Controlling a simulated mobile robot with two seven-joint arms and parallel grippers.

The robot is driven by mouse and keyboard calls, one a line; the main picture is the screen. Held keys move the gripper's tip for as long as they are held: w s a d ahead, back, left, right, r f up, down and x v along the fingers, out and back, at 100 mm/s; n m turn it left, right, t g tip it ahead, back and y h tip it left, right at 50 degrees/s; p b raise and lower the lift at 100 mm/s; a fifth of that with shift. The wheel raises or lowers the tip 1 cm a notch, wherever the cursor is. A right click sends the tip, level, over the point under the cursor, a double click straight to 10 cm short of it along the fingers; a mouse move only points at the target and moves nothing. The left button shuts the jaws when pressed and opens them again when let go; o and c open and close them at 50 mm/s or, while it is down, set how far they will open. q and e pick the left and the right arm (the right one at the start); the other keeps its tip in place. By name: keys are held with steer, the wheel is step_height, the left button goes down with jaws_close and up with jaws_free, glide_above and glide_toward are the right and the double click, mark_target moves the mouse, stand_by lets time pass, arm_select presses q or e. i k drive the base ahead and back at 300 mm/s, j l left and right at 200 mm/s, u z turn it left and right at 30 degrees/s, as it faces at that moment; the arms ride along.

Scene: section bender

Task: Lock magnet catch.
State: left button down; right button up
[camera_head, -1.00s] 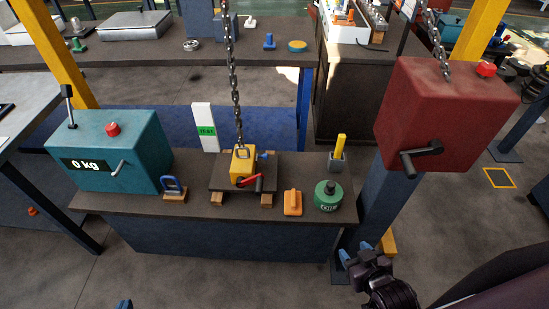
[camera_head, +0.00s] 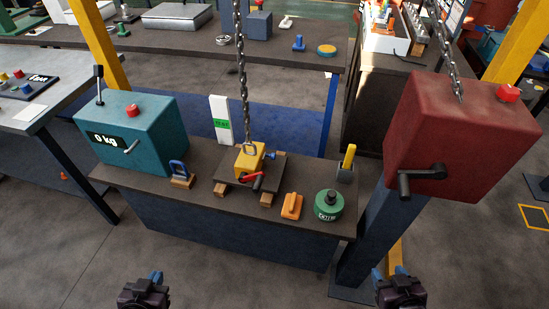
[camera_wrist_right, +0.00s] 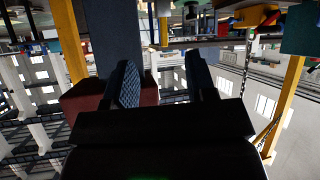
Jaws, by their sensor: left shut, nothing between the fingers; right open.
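The yellow magnet block (camera_head: 248,160) sits on a dark plate (camera_head: 268,173) on the bench, with a chain (camera_head: 242,85) rising from its top ring. A red lever (camera_head: 256,182) with a dark end is at its front, and a blue knob (camera_head: 269,155) shows beside it. Which part is the catch I cannot tell. My left gripper (camera_head: 155,277) is shut and empty at the bottom edge in the head view, well in front of the bench. My right gripper (camera_head: 391,272) is open and empty at lower right, below the red box; its fingers show in the right wrist view (camera_wrist_right: 165,85).
A teal box reading 0 kg (camera_head: 132,138) stands at the bench's left end. A blue-handled piece (camera_head: 180,172), an orange block (camera_head: 291,206), a green weight (camera_head: 328,204) and a holder (camera_head: 345,170) share the bench. A red cranked box (camera_head: 460,135) on a post (camera_head: 370,235) stands at right.

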mark_target(272, 156)
steer(key=i+j, duration=0.15)
steer(key=j, duration=0.25)
steer(key=i+j, duration=0.1)
steer(key=j, duration=0.25)
steer(key=i+j, duration=0.15)
steer(key=j, duration=0.25)
